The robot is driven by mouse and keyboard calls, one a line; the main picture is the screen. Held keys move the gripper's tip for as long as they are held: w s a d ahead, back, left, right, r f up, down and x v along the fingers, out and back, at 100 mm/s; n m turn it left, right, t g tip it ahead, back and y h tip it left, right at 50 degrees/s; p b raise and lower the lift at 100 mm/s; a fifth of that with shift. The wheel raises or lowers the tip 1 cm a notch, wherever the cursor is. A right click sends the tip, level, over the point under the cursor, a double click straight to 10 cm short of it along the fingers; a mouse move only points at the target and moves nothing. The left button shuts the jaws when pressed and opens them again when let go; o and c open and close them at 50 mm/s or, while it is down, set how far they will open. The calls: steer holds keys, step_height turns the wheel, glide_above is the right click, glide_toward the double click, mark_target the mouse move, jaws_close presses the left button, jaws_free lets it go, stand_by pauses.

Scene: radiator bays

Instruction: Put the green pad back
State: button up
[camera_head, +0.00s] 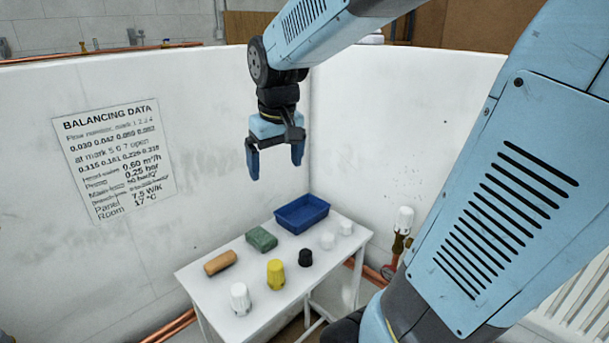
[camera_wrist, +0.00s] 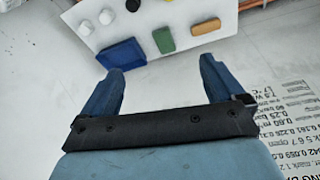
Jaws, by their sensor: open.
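The green pad (camera_head: 261,239) lies flat on the white table, between the orange-brown block and the blue tray. It also shows in the wrist view (camera_wrist: 164,40), beyond the fingertips. My gripper (camera_head: 275,161) is open and empty, pointing down, well above the table and in front of the wall corner. Its two blue fingers also show in the wrist view (camera_wrist: 163,68), with nothing between them but wall behind. The blue tray (camera_head: 303,229) stands at the table's back; its visible inside looks empty.
On the table (camera_head: 200,276) stand an orange-brown block (camera_head: 220,262), a yellow cap (camera_head: 275,274), a black cap (camera_head: 305,258) and several white caps (camera_head: 240,299). A valve with a white head (camera_head: 404,220) and copper pipes (camera_head: 172,328) are near the table. White walls enclose the corner.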

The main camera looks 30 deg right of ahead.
steer(key=s+r+m+t, duration=0.1)
steer(key=s+r+t, duration=0.1)
steer(key=s, duration=1)
steer(key=shift+d+t, duration=0.2)
steer(key=shift+t, duration=0.3)
stand_by(0.3)
